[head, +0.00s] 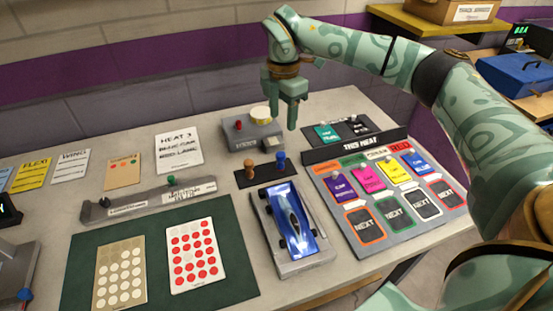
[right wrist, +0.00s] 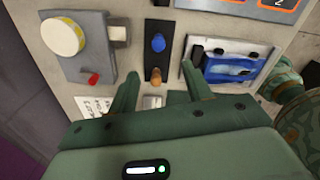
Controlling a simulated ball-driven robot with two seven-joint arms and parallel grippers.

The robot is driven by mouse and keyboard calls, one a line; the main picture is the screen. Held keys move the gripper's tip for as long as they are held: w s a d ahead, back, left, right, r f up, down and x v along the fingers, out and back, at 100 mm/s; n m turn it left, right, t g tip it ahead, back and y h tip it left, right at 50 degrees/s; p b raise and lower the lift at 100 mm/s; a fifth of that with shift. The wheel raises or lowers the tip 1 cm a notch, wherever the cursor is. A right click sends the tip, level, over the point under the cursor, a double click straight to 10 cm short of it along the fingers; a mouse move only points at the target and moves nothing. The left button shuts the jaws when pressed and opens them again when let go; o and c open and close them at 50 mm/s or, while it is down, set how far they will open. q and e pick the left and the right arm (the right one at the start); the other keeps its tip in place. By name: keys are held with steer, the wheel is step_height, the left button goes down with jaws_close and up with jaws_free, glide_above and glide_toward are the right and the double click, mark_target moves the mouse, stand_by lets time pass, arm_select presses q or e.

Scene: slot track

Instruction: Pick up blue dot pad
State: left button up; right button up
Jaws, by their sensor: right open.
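A blue knobbed piece (head: 280,159) stands upright beside an orange-brown one (head: 249,168) on a black strip (head: 264,175). I cannot tell whether the blue piece is the blue dot pad. Both pieces also show in the right wrist view, the blue one (right wrist: 158,42) beyond the orange-brown one (right wrist: 156,77). No sheet with blue dots shows; a red-dot sheet (head: 195,256) and a white-dot sheet (head: 120,272) lie on a dark green mat (head: 222,210). My right gripper (head: 283,112) is open and empty, above and behind the strip. My left gripper is out of view.
A blue toy car (head: 290,222) sits on a grey base in front of the strip. The THIS HEAT card board (head: 385,230) is to the right. A long grey track piece (head: 140,202) lies left.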

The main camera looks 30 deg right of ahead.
steer(key=b, duration=0.2)
glide_above(281, 153)
step_height(281, 153, down, 8)
steer(key=shift+d, duration=0.1)
steer(key=shift+s+f, duration=0.1)
steer(key=shift+f, duration=0.3)
steer(key=f+b, duration=0.2)
steer(key=f, duration=0.3)
steer(key=shift+w+f, duration=0.1)
steer(key=shift+w, duration=0.1)
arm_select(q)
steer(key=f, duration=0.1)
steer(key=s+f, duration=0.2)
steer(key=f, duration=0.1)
arm_select(e)
steer(key=shift+c, duration=0.3)
jaws_close()
